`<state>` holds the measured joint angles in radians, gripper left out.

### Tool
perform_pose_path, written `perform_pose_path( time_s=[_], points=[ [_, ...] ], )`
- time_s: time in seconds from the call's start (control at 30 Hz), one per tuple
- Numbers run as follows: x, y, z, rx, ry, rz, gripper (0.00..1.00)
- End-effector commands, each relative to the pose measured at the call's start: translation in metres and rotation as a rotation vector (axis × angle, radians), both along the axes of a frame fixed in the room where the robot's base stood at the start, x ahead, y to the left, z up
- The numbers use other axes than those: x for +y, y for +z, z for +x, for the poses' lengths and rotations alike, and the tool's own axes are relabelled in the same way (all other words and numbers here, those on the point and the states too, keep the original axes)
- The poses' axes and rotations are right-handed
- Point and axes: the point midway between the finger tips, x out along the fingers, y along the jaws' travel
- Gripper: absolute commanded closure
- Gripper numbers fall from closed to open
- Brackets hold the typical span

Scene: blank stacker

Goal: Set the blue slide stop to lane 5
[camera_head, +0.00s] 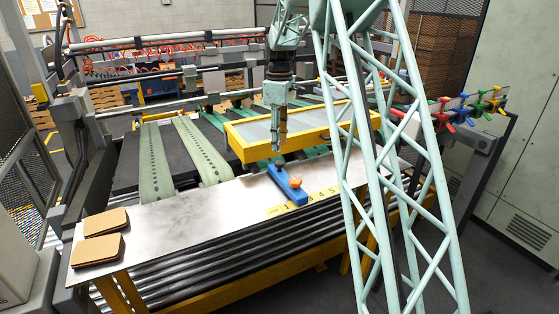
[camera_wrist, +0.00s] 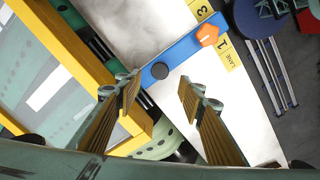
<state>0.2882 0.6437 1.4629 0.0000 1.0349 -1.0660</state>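The blue slide stop (camera_head: 283,182) is a bar with an orange knob (camera_head: 295,183) near its front end. It lies across the metal plate, its front end between the 1 and the 3 on the yellow lane scale (camera_head: 275,211). The 5 is further right. In the wrist view the blue bar (camera_wrist: 185,49) has a dark round cap at its rear end, and the orange knob (camera_wrist: 207,35) stands at the other end. My gripper (camera_head: 279,147) points down above the stop's rear end. In the wrist view my gripper (camera_wrist: 158,88) is open and empty, its fingers short of the bar.
A yellow-framed tray (camera_head: 240,144) stands close behind the stop. Two stacks of brown blanks (camera_head: 97,250) lie on the left of the metal plate (camera_head: 185,222). Green belts (camera_head: 155,162) run behind. Colourful handles (camera_head: 470,108) are at the right.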

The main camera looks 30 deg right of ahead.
Motion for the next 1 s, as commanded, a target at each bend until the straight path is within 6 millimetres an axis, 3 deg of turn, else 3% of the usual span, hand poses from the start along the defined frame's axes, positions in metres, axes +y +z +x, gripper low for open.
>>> perform_pose_path(
  time_s=[0.5,0.7,1.0],
  points=[
    [0.000,-0.066,0.000,0.001,0.000,0.000,0.64],
    [0.000,-0.080,0.000,0.000,0.000,0.000,0.64],
    [0.000,-0.084,0.000,0.000,0.000,0.000,0.64]
  ],
)
